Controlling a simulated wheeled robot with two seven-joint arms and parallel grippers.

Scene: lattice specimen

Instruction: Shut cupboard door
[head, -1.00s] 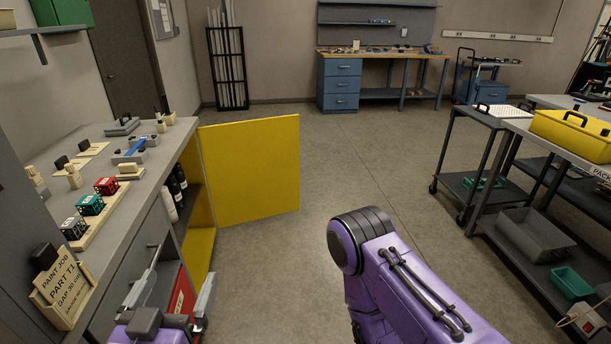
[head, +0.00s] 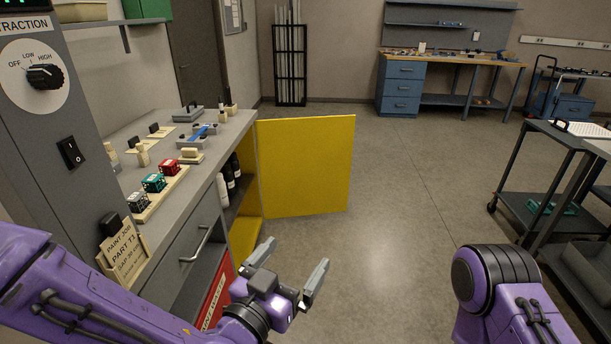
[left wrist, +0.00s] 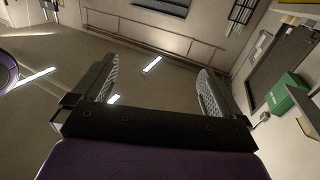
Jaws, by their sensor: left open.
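The yellow cupboard door (head: 305,167) stands wide open in the head view, swung out from the far end of the grey bench (head: 225,132). The open cupboard (head: 246,220) shows its yellow inside, with bottles (head: 228,180) on a shelf. My left gripper (head: 294,266) is open and empty, in front of the cupboard and nearer to me than the door, touching neither. In the left wrist view its two fingers (left wrist: 157,85) are spread with nothing between them. My right arm shows at the lower right of the head view; its gripper is out of view.
A drawer with a handle (head: 197,244) and a red panel (head: 216,292) are on the bench front. A grey control column (head: 75,110) rises at the left. A dark trolley (head: 545,165) stands at the right. The floor between is clear.

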